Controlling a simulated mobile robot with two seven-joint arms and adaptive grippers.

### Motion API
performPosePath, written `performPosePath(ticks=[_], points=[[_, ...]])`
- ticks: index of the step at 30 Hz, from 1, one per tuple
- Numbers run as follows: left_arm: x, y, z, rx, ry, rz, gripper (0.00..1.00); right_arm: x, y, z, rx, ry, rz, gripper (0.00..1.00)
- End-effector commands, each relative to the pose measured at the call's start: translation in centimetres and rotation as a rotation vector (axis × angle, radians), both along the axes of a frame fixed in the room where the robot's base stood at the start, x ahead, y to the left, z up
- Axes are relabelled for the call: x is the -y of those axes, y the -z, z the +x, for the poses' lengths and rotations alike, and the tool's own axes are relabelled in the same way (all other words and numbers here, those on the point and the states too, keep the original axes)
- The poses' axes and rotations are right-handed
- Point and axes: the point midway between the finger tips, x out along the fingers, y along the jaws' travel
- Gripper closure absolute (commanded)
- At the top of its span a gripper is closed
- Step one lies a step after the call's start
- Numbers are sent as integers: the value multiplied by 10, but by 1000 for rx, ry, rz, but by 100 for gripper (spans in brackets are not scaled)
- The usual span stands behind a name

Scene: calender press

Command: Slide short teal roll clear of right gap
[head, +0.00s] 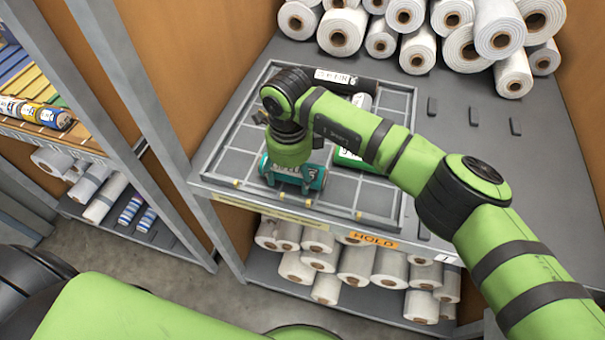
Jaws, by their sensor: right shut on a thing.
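The short teal roll (317,178) lies near the front edge of a gridded tray (342,195) on the grey shelf. It has pale lettering, and my wrist covers part of it. My right gripper (286,168) reaches down onto the roll from above and is shut on it; the fingertips are mostly hidden. A green roll (349,160) lies just right of it, partly behind my right arm. A black roll with a white label (336,76) lies along the tray's back. My left gripper is out of view. I cannot make out the right gap clearly.
White rolls (417,50) are stacked at the back, and more rolls (356,262) fill the shelf below, near an orange HOLD label (374,240). Small dark blocks (474,116) stand on the shelf at right. A metal post (150,130) rises on the left.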

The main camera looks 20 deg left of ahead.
Motion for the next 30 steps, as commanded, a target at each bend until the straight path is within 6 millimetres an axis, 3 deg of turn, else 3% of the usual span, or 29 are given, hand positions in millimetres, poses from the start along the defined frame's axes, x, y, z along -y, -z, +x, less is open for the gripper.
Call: performPosePath(ticks=[6,14,15,17,30], points=[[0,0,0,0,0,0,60,-16,-1,0,1,1,0,64],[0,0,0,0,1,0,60,-18,0,0,1,1,0,64],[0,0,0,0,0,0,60,-18,0,0,1,0,0,26],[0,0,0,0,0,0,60,-17,0,0,1,1,0,2],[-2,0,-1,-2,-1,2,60,-17,-4,0,2,1,-1,2]])
